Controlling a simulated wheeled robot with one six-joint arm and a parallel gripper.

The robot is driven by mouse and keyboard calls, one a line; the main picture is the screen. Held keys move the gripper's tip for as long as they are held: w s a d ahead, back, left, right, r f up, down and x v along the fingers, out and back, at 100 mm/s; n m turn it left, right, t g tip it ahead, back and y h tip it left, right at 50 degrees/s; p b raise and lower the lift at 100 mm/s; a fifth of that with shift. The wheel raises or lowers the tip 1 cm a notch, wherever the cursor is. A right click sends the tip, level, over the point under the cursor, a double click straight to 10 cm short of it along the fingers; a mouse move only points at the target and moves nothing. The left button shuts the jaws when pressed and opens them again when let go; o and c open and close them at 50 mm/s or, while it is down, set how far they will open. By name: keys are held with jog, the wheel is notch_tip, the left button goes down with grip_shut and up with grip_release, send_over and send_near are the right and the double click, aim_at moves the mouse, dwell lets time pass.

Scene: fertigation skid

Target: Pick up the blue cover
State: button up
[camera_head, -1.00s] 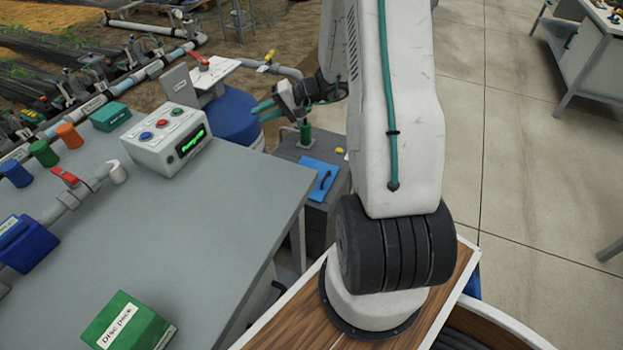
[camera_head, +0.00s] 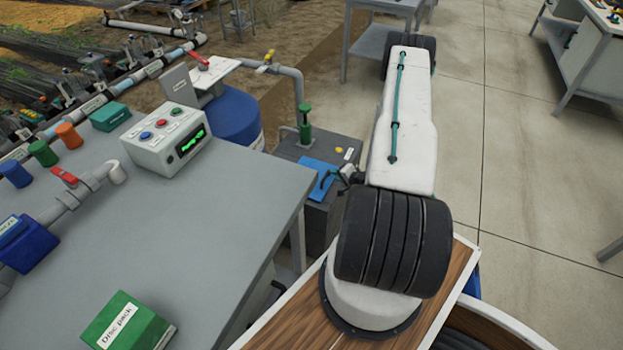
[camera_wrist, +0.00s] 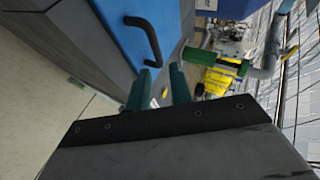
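The blue cover (camera_head: 316,170) is a flat plate on top of the grey box beside the bench. In the wrist view, the blue cover (camera_wrist: 122,22) has a black bar handle (camera_wrist: 150,36) standing out from it. My gripper (camera_wrist: 163,72) has two teal fingers, parted with an empty gap between them. Its tips are close to the handle's lower end and apart from it as seen there. In the head view, my gripper is mostly hidden by my arm, at the cover's right edge.
The grey box (camera_head: 322,216) also carries a green-topped pipe fitting (camera_head: 305,128) behind the cover. The grey bench (camera_head: 225,215) stands to the left, with a control box (camera_head: 165,140) on it. A blue drum (camera_head: 232,118) stands behind. Open floor lies to the right.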

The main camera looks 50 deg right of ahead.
aim_at(329, 181)
jog(key=x, duration=0.5)
jog(key=shift+w+f, duration=0.25)
grip_shut()
